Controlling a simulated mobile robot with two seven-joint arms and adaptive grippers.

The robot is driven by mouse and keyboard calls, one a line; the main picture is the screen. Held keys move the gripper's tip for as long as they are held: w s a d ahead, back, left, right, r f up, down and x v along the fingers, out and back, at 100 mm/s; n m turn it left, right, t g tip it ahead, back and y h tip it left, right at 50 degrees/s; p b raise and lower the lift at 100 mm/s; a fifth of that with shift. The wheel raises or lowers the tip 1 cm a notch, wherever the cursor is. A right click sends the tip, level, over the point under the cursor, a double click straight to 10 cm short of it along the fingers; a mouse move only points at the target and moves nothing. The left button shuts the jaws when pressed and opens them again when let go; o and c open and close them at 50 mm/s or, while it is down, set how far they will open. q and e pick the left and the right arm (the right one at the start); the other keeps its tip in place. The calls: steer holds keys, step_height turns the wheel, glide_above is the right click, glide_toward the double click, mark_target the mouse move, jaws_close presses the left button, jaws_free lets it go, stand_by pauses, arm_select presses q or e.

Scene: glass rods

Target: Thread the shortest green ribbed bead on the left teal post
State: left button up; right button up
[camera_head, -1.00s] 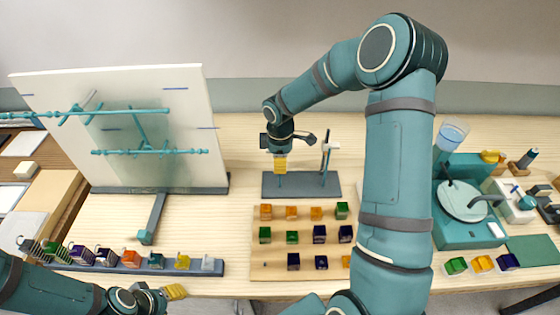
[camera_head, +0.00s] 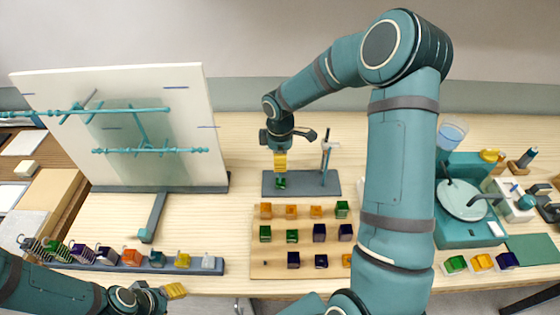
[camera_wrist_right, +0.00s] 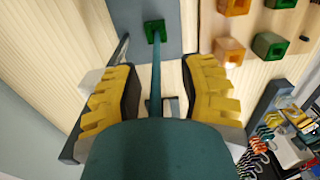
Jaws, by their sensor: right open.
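A short green bead (camera_head: 281,184) sits low around the left teal post, at the grey base plate (camera_head: 305,191). In the right wrist view the bead (camera_wrist_right: 155,31) shows at the foot of the teal post (camera_wrist_right: 156,70), which runs up between my fingers. My right gripper (camera_head: 280,162) is above the bead, pointing down over the post. Its yellow fingers (camera_wrist_right: 168,98) are apart, with no bead between them. The bead's ribs are too small to make out. My left gripper (camera_head: 170,292) is at the lower left; its jaw opening is unclear.
A wooden board (camera_head: 262,252) with orange, green and dark blue beads lies in front of the base plate. The right post (camera_head: 325,165) stands beside the left one. A white panel (camera_head: 180,110) with teal rods is on the left, a teal machine (camera_head: 462,232) on the right.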

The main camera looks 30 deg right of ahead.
steer(key=r, duration=0.9)
steer(key=shift+w+d+r, duration=0.1)
steer(key=shift+w+r, duration=0.1)
steer(key=shift+r, duration=0.15)
steer(key=shift+s+r, duration=0.15)
steer(key=shift+r, duration=0.45)
steer(key=shift+s, duration=0.1)
